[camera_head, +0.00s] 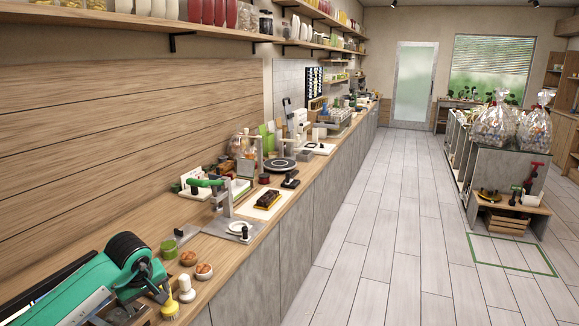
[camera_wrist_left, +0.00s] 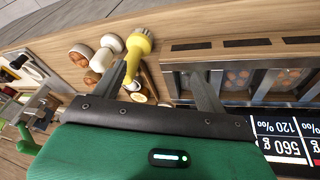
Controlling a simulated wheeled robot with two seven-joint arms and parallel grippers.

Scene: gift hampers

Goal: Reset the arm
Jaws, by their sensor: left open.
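My left arm comes in from the lower left in the head view, with a green and black body. My left gripper (camera_head: 158,287) is low over the near end of the wooden counter (camera_head: 225,265). In the left wrist view its two grey fingers (camera_wrist_left: 160,85) are spread apart with nothing seen held between them. A yellow brush-like tool (camera_wrist_left: 141,42) lies just beyond the fingers; it also shows in the head view (camera_head: 170,309). My right gripper is not in view.
A metal tray (camera_wrist_left: 240,55) and a dark display panel (camera_wrist_left: 290,140) lie at the right of the wrist view. The aisle floor (camera_head: 390,220) is clear.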

